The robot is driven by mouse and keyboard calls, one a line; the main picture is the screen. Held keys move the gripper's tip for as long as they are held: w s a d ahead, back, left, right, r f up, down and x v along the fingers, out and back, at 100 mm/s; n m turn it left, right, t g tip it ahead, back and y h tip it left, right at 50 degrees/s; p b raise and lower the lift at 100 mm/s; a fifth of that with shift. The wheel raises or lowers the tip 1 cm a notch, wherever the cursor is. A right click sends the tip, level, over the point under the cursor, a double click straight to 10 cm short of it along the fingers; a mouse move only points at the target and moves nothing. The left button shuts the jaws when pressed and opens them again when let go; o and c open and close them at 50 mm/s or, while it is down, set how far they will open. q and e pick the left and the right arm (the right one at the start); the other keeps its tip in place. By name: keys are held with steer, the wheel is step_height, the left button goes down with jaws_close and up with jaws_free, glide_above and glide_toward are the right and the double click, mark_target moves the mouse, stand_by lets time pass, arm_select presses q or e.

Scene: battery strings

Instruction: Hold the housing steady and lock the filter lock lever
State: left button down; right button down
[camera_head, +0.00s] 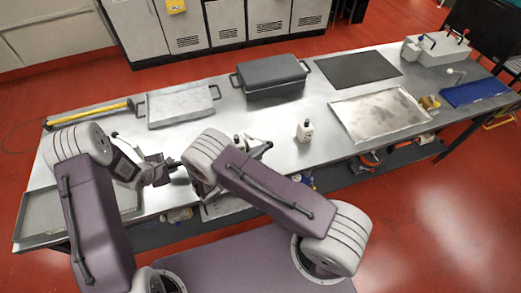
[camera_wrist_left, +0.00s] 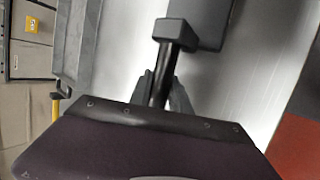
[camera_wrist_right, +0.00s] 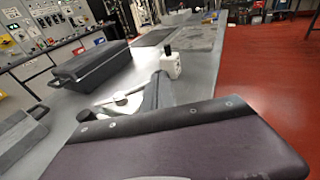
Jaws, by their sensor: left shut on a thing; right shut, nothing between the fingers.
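The housing shows only in part. Its dark body (camera_wrist_left: 200,14) and dark handle bar (camera_wrist_left: 174,33) are in the left wrist view. My left gripper (camera_wrist_left: 162,88) is shut on the bar, one finger on each side. In the head view my left gripper (camera_head: 164,170) is at the left-centre of the bench, beside my right wrist. A pale lever with a round hub (camera_wrist_right: 120,98) and a black end lies just left of my right gripper (camera_wrist_right: 158,92), which is shut and empty. I cannot tell whether they touch. My right arm and palm hide most of the housing.
A dark lidded box (camera_head: 271,78) and a grey tray (camera_head: 180,107) stand behind. A dark mat (camera_head: 358,69) and a shallow tray (camera_head: 346,117) lie right. Bare bench surrounds the bottle.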

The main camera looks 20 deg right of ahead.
arm_select(q)
steer(key=shift+s, duration=0.1)
arm_select(e)
steer(key=shift+d+n+t+y, duration=0.3)
steer(key=shift+d+n+t, duration=0.1)
steer(key=shift+t, duration=0.1)
steer(key=shift+n+t+y, duration=0.7)
steer(key=shift+w+d, duration=0.25)
steer(key=shift+d, duration=0.45)
steer(key=shift+w+d, duration=0.25)
steer(key=shift+d, duration=0.4)
steer(key=shift+w+d, duration=0.25)
steer(key=shift+d, duration=0.45)
steer(key=shift+x, duration=1)
steer(key=shift+w+r, duration=0.25)
